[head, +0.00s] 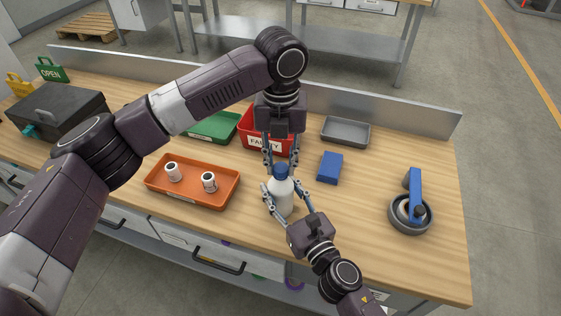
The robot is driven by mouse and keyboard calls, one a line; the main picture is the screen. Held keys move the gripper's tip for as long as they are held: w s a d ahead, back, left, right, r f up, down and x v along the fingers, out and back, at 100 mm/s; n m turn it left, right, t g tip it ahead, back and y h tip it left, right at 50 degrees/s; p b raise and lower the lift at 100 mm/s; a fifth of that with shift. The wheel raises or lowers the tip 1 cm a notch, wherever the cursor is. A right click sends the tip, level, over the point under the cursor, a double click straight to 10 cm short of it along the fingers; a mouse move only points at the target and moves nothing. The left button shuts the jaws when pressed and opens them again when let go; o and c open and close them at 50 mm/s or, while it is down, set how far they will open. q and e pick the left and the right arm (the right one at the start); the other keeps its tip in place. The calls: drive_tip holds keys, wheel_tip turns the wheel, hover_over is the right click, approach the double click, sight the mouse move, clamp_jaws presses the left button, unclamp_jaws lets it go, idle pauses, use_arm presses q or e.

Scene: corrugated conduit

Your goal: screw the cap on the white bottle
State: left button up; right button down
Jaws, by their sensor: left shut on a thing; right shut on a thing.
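The white bottle (282,197) stands upright on the wooden workbench, near its middle. The blue cap (281,171) is at the top of the bottle's neck; I cannot tell how tightly it sits. My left gripper (281,166) comes down from above and is shut on the blue cap, with a finger at either side. My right gripper (281,190) reaches in from the front right and is shut on the bottle's body, with a finger at either side. The fingers hide parts of the cap and bottle.
An orange tray (190,202) with two white cylinders stands to the left. A red "FAULTY" bin (247,140) and green tray (215,128) are behind. A blue block (330,168), grey tray (346,132) and round grey device with blue arm (410,212) stand to the right.

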use_arm(q)
drive_tip(key=m, duration=0.3)
drive_tip(key=shift+w+m, duration=0.1)
drive_tip(key=shift+m, duration=0.2)
drive_tip(key=m, duration=0.4)
drive_tip(key=shift+m, duration=0.4)
drive_tip(key=o, duration=0.7)
drive_tip(key=shift+r, duration=2.25)
drive_tip(key=shift+n, duration=0.3)
drive_tip(key=shift+c, duration=0.4)
